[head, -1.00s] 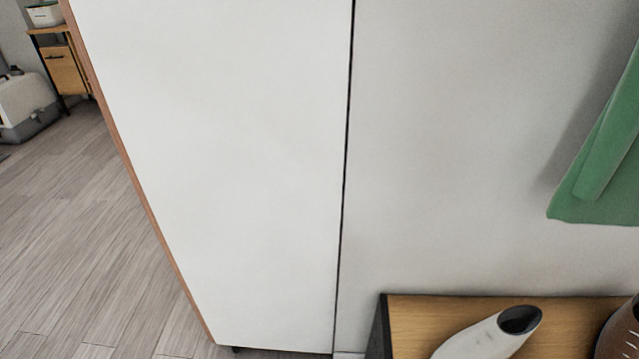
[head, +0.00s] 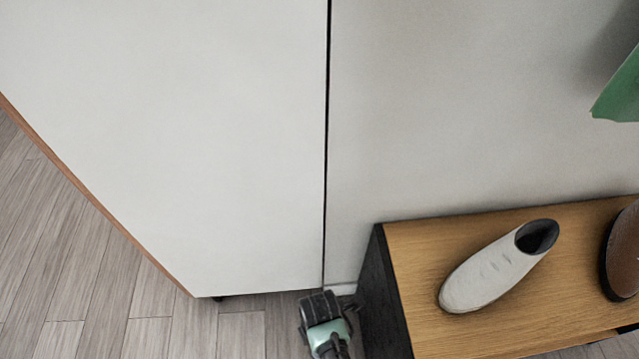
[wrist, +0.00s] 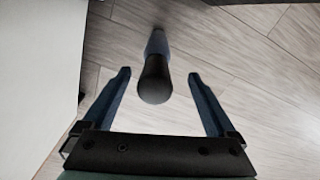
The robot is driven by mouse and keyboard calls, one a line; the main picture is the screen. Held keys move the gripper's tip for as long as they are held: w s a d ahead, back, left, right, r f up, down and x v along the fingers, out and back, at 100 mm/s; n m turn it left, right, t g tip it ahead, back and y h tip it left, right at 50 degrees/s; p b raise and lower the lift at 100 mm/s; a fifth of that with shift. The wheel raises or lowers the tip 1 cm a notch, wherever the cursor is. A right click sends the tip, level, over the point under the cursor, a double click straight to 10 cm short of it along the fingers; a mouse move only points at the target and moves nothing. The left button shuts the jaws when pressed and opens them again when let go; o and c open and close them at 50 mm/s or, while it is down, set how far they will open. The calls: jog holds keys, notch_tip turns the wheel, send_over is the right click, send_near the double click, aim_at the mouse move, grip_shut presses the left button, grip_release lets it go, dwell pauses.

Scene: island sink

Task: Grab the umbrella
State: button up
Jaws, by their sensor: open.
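In the wrist view, a dark rod with a rounded black near end and a bluish far part looks like the umbrella (wrist: 155,82). Its black end lies between the two dark blue fingers of my gripper (wrist: 160,74), with a visible gap on each side. The gripper is open and holds nothing. In the head view, a green and black part that looks like the end of my arm (head: 325,325) shows low down, between the white cabinet and the wooden bench. I cannot make out the umbrella there.
The white cabinet (head: 180,140) fills the left of the head view. The bench (head: 420,260) stands at the lower right with a pale shoe (head: 490,275) and a brown shoe (head: 625,255) on it. A green cloth (head: 622,92) hangs above. Bare plank floor (head: 60,250) shows at left.

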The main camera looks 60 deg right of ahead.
jog(key=shift+w+d+f+b, duration=0.1)
jog(key=shift+f+b, duration=1.05)
jog(key=shift+f, duration=0.35)
jog(key=shift+w+d+f+b, duration=0.1)
jog(key=shift+f+b, duration=1.05)
jog(key=shift+f, duration=0.3)
jog(key=shift+r, duration=0.1)
grip_shut()
